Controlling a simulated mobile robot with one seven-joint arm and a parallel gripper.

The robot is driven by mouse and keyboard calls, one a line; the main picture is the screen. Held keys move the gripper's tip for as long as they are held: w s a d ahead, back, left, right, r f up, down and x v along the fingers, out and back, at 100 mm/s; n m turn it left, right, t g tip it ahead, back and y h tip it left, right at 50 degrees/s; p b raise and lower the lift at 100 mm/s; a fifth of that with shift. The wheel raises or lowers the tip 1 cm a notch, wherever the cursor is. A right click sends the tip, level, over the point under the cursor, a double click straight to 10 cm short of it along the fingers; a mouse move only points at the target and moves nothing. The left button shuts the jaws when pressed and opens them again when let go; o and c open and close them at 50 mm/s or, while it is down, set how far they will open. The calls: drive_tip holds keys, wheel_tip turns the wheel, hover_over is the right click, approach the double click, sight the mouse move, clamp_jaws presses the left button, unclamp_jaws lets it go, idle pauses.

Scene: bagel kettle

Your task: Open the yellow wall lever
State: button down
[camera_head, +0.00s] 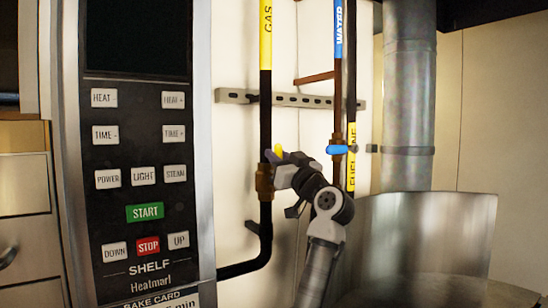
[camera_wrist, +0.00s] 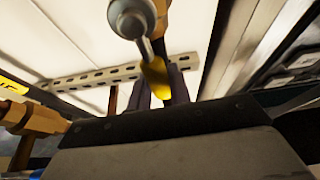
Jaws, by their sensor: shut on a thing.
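The yellow wall lever (camera_head: 279,150) sits on a brass valve (camera_head: 264,182) on the black gas pipe, mostly hidden behind my gripper in the head view. In the wrist view the yellow lever (camera_wrist: 155,76) runs down from its pale round hub (camera_wrist: 131,18) to my fingers. My gripper (camera_head: 277,159) is at the valve, its fingers shut on the lever. The fingers also show in the wrist view (camera_wrist: 160,92), with the lever's lower end between them.
A blue lever (camera_head: 343,149) sits on the copper water pipe just right of my gripper. A perforated metal rail (camera_head: 300,100) crosses the wall above. The oven control panel (camera_head: 140,180) stands at left, a metal kettle or guard (camera_head: 430,240) at lower right.

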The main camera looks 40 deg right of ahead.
drive_tip(key=shift+d+f+m+h, duration=0.1)
drive_tip(key=shift+d+m+h, duration=0.25)
drive_tip(key=shift+m, duration=0.25)
drive_tip(key=c, duration=1.3)
unclamp_jaws()
drive_tip(key=shift+a, duration=0.1)
